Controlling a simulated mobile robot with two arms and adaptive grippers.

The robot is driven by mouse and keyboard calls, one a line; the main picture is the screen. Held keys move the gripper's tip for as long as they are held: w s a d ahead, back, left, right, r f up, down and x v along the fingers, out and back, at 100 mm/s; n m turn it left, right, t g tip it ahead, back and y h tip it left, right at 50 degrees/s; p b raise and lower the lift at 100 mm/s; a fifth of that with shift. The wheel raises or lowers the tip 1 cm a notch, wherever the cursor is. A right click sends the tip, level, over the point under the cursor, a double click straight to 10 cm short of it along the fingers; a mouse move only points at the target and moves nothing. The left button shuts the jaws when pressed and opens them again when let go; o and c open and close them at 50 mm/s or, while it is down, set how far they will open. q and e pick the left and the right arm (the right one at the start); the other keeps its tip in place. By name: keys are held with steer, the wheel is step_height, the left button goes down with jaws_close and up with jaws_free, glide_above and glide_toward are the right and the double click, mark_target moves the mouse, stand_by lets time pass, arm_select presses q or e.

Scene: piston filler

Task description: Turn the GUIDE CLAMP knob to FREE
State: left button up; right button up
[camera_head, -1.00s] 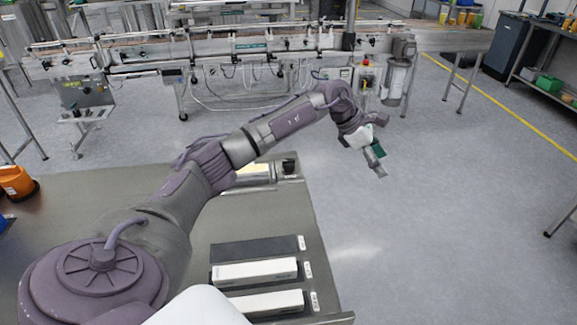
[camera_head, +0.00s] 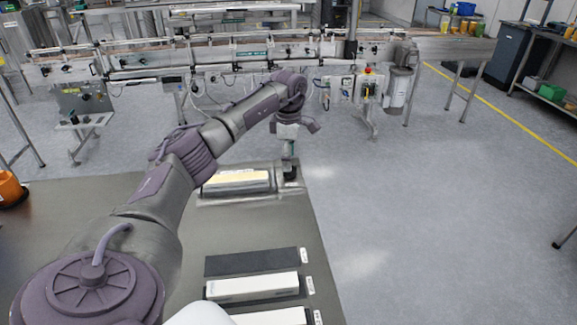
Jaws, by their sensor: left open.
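My left arm reaches from the lower left toward the far right corner of the workbench. My left gripper (camera_head: 289,160) is open and points down, just above a small dark fitting (camera_head: 291,173) at that corner. The gripper partly covers the fitting, and I cannot tell whether they touch. No GUIDE CLAMP or FREE lettering is readable, so I cannot tell which part is the knob. A filler line with a conveyor (camera_head: 250,55) stands beyond the bench. My right gripper is not in view.
The workbench (camera_head: 80,220) holds a framed pale yellow block (camera_head: 237,181), a dark bar (camera_head: 250,262) and white blocks (camera_head: 252,287). An orange container (camera_head: 10,190) is at the left. A control panel (camera_head: 85,100) stands on the conveyor's left.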

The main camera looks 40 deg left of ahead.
arm_select(q)
steer(key=shift+f, duration=1.75)
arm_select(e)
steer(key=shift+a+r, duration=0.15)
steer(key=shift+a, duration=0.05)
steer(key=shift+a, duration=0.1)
arm_select(q)
steer(key=shift+c, duration=0.9)
steer(key=c, duration=1)
steer(key=shift+o, duration=0.2)
